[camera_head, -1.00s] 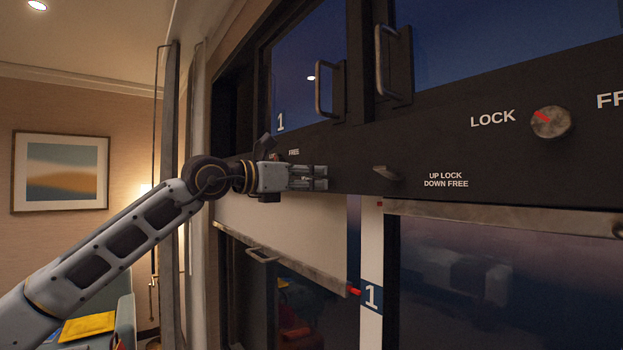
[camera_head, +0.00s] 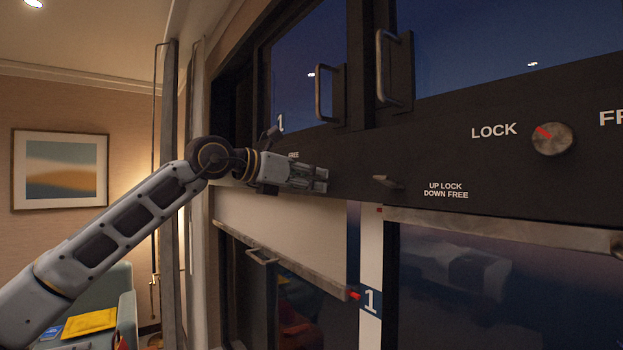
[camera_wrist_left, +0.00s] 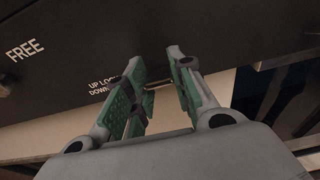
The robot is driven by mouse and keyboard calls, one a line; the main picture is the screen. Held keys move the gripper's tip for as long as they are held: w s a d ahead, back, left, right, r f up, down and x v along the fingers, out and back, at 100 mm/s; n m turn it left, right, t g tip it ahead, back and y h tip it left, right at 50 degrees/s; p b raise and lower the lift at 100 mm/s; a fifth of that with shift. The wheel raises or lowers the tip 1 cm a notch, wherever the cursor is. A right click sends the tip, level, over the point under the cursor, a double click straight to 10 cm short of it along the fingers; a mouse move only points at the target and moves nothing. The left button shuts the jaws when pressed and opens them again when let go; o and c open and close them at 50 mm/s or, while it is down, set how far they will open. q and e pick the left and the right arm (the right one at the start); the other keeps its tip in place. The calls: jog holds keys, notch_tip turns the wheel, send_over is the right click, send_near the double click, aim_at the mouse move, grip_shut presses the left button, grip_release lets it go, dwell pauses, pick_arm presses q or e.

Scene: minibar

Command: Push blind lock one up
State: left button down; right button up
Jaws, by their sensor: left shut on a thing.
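My left gripper (camera_head: 325,181) is at the dark panel above the partly lowered white blind (camera_head: 285,222), below a small FREE label. In the left wrist view its green-padded fingers (camera_wrist_left: 160,95) stand close on both sides of a small metal lever (camera_wrist_left: 148,104), mostly hidden by them. An UP LOCK label beside it is partly covered by a finger. Another metal lever (camera_head: 386,182) sticks out of the panel to the right, apart from the gripper, beside an UP LOCK DOWN FREE label. My right gripper is not in view.
A round knob (camera_head: 553,139) with a red mark points near LOCK at the right. Window handles (camera_head: 325,92) stick out above the panel. A blind pull handle (camera_head: 262,257) hangs below. A curtain and wall picture (camera_head: 60,170) are at the left.

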pick_arm(q)
jog(key=c, duration=1.2)
grip_release()
jog(key=v, duration=1.2)
jog(key=shift+r, duration=0.1)
